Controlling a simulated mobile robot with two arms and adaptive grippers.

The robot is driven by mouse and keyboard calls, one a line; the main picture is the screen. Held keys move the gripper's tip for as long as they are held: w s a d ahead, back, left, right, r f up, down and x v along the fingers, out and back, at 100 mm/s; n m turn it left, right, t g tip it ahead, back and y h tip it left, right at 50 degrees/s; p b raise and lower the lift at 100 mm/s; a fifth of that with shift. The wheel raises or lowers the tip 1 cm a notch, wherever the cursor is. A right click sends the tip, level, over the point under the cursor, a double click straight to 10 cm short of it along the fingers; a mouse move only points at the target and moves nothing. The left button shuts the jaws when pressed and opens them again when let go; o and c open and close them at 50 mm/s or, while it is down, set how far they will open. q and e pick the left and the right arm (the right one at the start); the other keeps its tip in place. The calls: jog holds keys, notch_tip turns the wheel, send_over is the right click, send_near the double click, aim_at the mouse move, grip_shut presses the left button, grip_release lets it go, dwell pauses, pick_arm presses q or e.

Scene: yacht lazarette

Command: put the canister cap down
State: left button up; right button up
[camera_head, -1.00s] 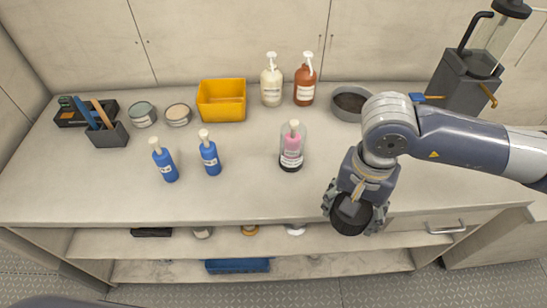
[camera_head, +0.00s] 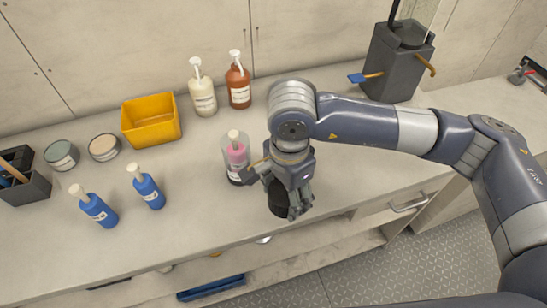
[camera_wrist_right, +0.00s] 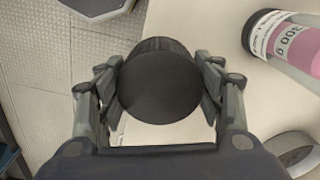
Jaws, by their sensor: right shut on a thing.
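The canister cap (camera_wrist_right: 159,85) is a round, flat black disc. My right gripper (camera_wrist_right: 160,88) is shut on it, with a finger on each side. In the head view the cap (camera_head: 279,200) shows below my right gripper (camera_head: 286,200), near the counter's front edge. The counter top (camera_head: 190,235) is pale. In the wrist view the cap overlaps the counter edge, with the floor to its left. I cannot tell the exact gap between cap and counter. My left gripper is out of both views.
A clear bottle with pink contents (camera_head: 236,158) stands just left of my right gripper. Two blue bottles (camera_head: 149,191) (camera_head: 99,211), a yellow bin (camera_head: 151,121) and two pump bottles (camera_head: 202,90) (camera_head: 238,82) stand further left and back. A grey canister (camera_head: 396,62) stands behind my right arm.

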jog(key=w+p, duration=0.1)
jog(key=w, duration=0.3)
jog(key=w+p, duration=0.1)
jog(key=w, duration=0.3)
jog(key=w+f+p, duration=0.1)
jog(key=w, duration=0.3)
jog(key=shift+w, duration=0.2)
notch_tip(320, 180, down, 3)
jog(key=shift+f+p, duration=0.15)
jog(key=shift+p, duration=1)
jog(key=shift+f, duration=0.2)
jog(key=shift+f, duration=0.1)
jog(key=shift+f+b, duration=0.4)
jog(key=shift+b, duration=0.35)
jog(key=o, duration=1.4)
jog(key=shift+r, duration=0.1)
